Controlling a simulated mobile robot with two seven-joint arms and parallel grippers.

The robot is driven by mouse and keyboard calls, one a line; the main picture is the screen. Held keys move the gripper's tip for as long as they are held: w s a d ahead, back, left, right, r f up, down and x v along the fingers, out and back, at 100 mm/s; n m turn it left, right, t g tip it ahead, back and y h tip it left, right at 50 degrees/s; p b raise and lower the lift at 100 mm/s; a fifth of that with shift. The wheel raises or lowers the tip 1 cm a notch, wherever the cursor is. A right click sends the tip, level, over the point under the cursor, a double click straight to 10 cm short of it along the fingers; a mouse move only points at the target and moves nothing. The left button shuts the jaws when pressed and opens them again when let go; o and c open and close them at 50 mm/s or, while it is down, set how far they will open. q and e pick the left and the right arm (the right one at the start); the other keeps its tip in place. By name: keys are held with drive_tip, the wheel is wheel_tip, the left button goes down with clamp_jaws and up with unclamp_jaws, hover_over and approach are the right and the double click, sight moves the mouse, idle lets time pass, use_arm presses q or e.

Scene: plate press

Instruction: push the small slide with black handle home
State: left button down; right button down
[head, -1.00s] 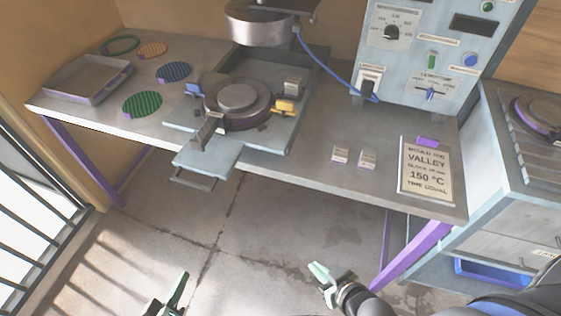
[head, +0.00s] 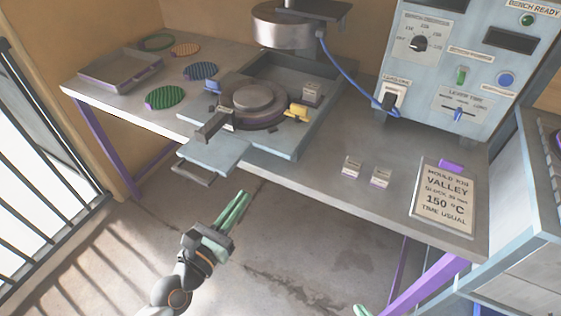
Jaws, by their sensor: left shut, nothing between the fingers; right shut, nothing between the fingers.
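The press mould (head: 250,100) is a round dark plate on a pale blue bed, with small coloured slides around it. The slide at its front left has a dark grey bar handle (head: 215,124), which looks like the black one; it stands out from the mould. A blue slide (head: 212,86) is at the left, a yellow one (head: 297,111) at the right and a grey one (head: 311,94) behind it. My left gripper (head: 238,204) has green fingers, shut and empty, in front of the bench below the dark handle, apart from it. My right gripper (head: 362,310) barely shows at the bottom edge.
The pale blue plate (head: 215,152) with a pull handle juts from the bench front above my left gripper. The press head (head: 283,28) hangs behind the mould. A control panel (head: 450,65) with a blue cable, two small blocks and a sign (head: 443,197) are to the right.

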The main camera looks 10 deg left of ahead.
sight(277, 152)
use_arm(q)
drive_tip(key=x, duration=1.3)
drive_tip(key=shift+w+f, duration=0.1)
drive_tip(key=shift+w, duration=0.1)
